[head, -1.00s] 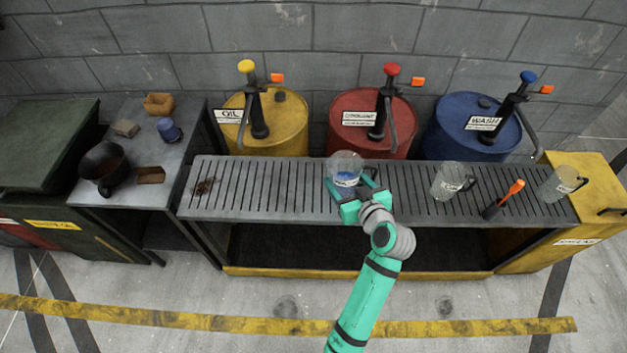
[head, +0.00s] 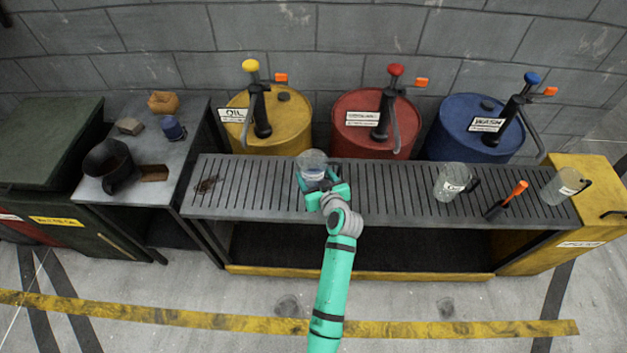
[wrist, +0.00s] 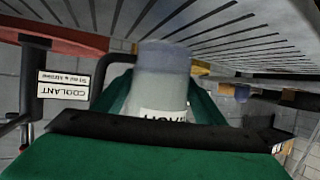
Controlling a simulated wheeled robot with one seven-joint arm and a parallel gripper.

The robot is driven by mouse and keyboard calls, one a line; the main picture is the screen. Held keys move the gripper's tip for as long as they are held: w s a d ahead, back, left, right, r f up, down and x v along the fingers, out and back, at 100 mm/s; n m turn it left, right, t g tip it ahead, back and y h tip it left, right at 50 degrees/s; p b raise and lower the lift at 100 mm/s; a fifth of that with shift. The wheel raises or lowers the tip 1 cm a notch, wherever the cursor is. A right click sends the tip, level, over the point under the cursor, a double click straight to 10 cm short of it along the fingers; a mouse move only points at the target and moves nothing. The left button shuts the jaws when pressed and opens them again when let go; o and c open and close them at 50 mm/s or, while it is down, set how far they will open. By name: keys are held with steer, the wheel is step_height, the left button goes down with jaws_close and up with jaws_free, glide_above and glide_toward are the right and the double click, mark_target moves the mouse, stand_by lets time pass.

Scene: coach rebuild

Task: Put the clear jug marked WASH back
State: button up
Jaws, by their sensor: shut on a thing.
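A clear jug (head: 312,160) with a bluish band and a white label is between the jaws of my gripper (head: 322,190), over the slatted bench (head: 395,195), left of its middle. In the wrist view the jug (wrist: 160,85) shows close up; its label is partly hidden by the jaw, so I cannot read it fully. My gripper is shut on this jug. I cannot tell whether its base touches the slats. A second clear jug (head: 448,184) and a third (head: 560,187) stand to the right. The blue drum (head: 470,140) behind carries the WASH sign (head: 487,125).
A yellow OIL drum (head: 283,133) and a red COOLANT drum (head: 360,138) with pumps stand behind the bench. An orange-handled tool (head: 518,188) lies between the two right jugs. A dark patch (head: 207,184) marks the bench's left end.

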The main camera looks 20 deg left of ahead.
step_height(320, 180, down, 3)
steer(key=shift+w+f, duration=0.1)
steer(key=shift+w, duration=0.05)
steer(key=o, duration=1.4)
steer(key=shift+a, duration=0.1)
steer(key=shift+c, duration=0.2)
